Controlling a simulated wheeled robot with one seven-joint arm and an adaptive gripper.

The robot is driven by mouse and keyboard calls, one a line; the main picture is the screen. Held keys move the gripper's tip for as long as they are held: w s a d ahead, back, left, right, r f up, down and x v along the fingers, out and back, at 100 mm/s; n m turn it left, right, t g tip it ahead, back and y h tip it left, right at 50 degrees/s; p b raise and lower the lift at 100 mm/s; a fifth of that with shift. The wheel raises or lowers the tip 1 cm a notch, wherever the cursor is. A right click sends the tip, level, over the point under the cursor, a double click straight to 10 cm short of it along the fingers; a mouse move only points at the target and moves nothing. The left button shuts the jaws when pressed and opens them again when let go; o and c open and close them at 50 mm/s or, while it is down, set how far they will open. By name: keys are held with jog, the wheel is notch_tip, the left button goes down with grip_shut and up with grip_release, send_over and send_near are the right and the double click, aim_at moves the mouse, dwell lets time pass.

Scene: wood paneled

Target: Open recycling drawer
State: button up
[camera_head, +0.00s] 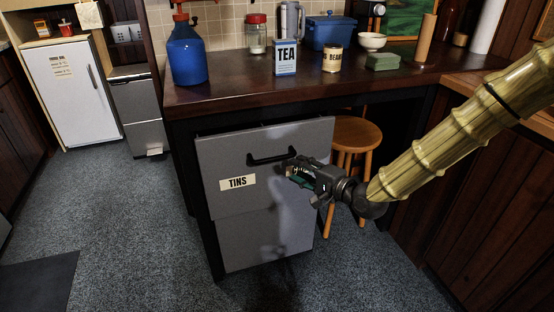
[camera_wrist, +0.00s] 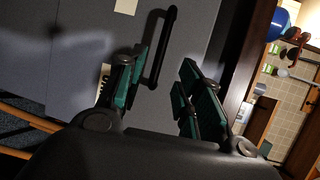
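The grey recycling drawer (camera_head: 220,155) is under the wooden counter, with a white "TINS" label (camera_head: 238,182) on its front. Its black bar handle (camera_head: 272,157) is near the top; a second grey panel lies below. In the wrist view the handle (camera_wrist: 162,50) stands just beyond the fingertips, lined up between the two fingers. My gripper (camera_head: 290,172) is in front of the drawer, just right of and below the handle in the head view. The gripper also shows in the wrist view (camera_wrist: 163,75), open with nothing between its green-padded fingers. The handle seems not to be touched.
The counter (camera_head: 230,95) above holds a blue jug (camera_head: 186,55), a TEA tin (camera_head: 286,57) and a beans can (camera_head: 332,58). A wooden stool (camera_head: 357,140) stands right of the drawer.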

aim_at(278, 159)
jog(key=shift+b+x, duration=0.85)
jog(key=shift+x, duration=4.6)
jog(key=shift+r, duration=0.1)
grip_shut()
